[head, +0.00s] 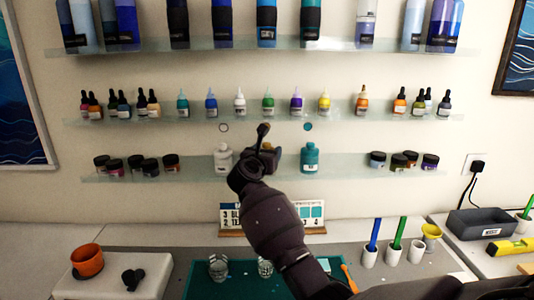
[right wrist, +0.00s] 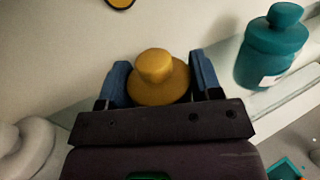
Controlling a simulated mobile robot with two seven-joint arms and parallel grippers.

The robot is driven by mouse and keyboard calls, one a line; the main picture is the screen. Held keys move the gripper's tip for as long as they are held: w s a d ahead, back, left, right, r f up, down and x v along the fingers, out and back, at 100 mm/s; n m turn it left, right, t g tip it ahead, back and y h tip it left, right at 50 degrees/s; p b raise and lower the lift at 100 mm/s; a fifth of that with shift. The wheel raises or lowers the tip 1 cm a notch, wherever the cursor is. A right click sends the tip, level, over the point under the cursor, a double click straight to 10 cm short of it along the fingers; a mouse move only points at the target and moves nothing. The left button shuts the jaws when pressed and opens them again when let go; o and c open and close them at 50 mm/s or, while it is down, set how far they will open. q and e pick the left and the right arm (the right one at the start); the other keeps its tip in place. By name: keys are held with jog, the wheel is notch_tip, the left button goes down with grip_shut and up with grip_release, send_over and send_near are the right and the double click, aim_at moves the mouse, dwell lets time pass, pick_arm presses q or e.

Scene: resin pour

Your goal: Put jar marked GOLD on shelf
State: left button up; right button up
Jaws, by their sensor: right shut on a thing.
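The gold jar (right wrist: 158,88) is a yellow-gold bottle with a rounded cap. My right gripper (right wrist: 161,84) is shut on it, one blue-padded finger at each side. In the head view the right gripper (head: 262,152) is at the lowest glass shelf (head: 345,174), in the gap between a white bottle (head: 223,159) and a teal bottle (head: 310,158). The jar (head: 270,153) is mostly hidden there behind the gripper. Its label is not visible. I cannot tell whether its base touches the shelf. My left gripper is not in view.
The teal bottle stands close on the right in the wrist view (right wrist: 272,48). A gold disc (right wrist: 121,3) is on the wall above the jar. Small dark jars (head: 144,165) line the same shelf further out. Dropper bottles (head: 268,102) stand on the shelf above.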

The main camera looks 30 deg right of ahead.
jog(key=shift+f, duration=0.7)
jog(key=o, duration=1.2)
jog(key=shift+s+f, duration=0.1)
jog(key=shift+f, duration=0.15)
jog(key=shift+r, duration=0.55)
jog(key=r+v, duration=0.1)
jog(key=v, duration=1.1)
